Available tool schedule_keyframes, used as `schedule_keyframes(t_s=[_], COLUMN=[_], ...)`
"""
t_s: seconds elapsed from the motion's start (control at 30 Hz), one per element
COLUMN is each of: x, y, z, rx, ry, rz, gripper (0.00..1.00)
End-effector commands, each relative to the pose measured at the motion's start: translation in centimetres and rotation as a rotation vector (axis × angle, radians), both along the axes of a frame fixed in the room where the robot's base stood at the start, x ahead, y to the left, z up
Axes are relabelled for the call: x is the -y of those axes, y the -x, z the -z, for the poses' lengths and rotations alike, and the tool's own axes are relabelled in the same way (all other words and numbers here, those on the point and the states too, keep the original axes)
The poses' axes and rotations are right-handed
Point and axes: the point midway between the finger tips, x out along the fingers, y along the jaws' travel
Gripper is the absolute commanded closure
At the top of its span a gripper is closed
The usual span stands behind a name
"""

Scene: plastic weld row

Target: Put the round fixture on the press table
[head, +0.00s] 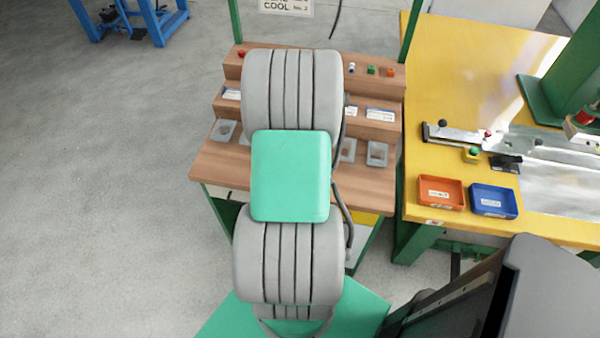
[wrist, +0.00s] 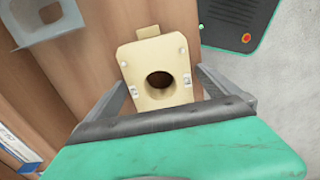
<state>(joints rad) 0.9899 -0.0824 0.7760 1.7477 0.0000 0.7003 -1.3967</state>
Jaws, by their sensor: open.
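The round fixture (wrist: 138,53) is a cream block with a round hole through its face and small metal studs at its sides. In the wrist view it lies on the wooden bench, between the two fingers of my gripper (wrist: 161,76). The fingers are open, one on each side of it; I cannot tell whether they touch it. In the head view my arm hides the gripper and the fixture. The press table (head: 450,65) is the yellow-topped table at the right, with a green press column (head: 567,75) and a metal plate on it.
The stepped wooden bench (head: 215,168) carries several grey trays, one of them a grey tray (head: 377,153) at its right. On the press table stand an orange bin (head: 441,193), a blue bin (head: 493,201) and a clamp bar (head: 455,133).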

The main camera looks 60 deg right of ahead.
Motion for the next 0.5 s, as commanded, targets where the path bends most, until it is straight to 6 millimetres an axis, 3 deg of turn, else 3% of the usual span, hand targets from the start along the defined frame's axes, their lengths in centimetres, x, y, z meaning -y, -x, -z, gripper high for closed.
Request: schedule_keyframes(t_s=[0.07, 0.5], x=[-0.01, 0.0], y=[-0.01, -0.01], z=[-0.01, -0.05], rx=[0.0, 0.0], ry=[0.0, 0.0], rz=[0.0, 0.0], gripper=[0.02, 0.38])
